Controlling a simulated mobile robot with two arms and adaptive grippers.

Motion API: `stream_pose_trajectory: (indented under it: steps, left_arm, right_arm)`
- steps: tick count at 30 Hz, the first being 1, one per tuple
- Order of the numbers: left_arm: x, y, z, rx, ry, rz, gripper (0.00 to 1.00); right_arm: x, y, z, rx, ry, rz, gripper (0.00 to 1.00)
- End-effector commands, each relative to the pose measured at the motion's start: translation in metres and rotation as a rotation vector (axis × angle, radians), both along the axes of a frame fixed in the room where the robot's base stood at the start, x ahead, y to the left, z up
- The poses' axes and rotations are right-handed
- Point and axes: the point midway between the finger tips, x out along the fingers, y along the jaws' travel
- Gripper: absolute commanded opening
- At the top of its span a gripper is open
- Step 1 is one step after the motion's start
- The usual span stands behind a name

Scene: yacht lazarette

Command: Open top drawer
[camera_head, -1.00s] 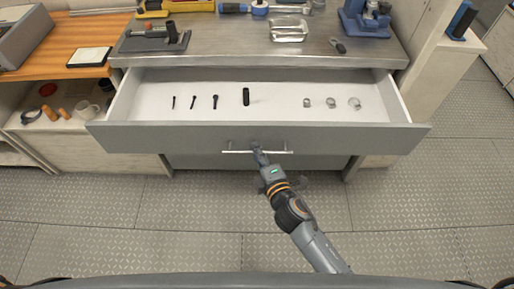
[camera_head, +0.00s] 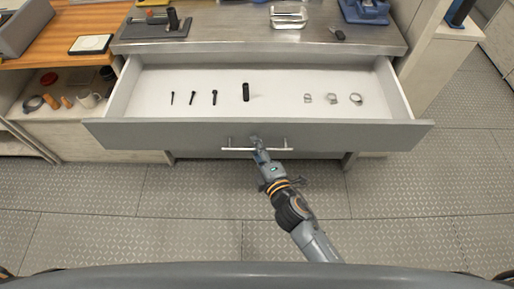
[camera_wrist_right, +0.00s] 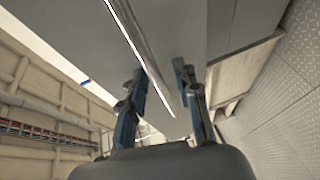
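The top drawer (camera_head: 150,133) is pulled well out from under the metal counter, and its white inside shows. A bar handle (camera_head: 235,149) runs across its grey front. My right gripper (camera_head: 258,146) is at the middle of this handle. In the right wrist view, the fingers (camera_wrist_right: 160,75) stand apart with the handle bar (camera_wrist_right: 148,62) running between them, close to the left finger. Whether the fingers touch the bar is unclear. My left gripper is out of view.
The drawer holds several bolts (camera_head: 214,97), a black cylinder (camera_head: 246,92) and metal clamps (camera_head: 332,98). The counter (camera_head: 225,38) carries tools and a metal tray (camera_head: 288,17). A wooden bench (camera_head: 62,64) stands left. The plated floor (camera_head: 430,185) is clear.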

Motion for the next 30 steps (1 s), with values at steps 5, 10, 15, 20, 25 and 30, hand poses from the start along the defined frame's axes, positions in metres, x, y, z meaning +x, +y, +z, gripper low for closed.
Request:
stream_pose_trajectory:
  steps: [5,10,15,20,25,30]
  left_arm:
    - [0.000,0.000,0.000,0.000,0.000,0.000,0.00]
    - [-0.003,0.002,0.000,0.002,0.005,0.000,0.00]
    - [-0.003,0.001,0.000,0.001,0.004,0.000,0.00]
    - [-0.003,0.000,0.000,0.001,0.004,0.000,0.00]
    - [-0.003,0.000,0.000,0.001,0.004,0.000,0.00]
    - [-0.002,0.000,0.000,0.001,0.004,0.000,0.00]
  right_arm:
    - [0.000,0.000,0.000,0.001,-0.001,0.001,0.33]
    - [-0.005,-0.002,0.000,0.000,0.001,0.001,0.33]
    - [-0.029,-0.012,0.004,-0.001,0.003,0.001,0.33]
    - [-0.062,-0.026,0.011,0.000,0.003,0.001,0.33]
    - [-0.090,-0.037,0.017,0.001,0.004,0.000,0.33]
    - [-0.105,-0.044,0.020,0.001,0.001,0.000,0.33]
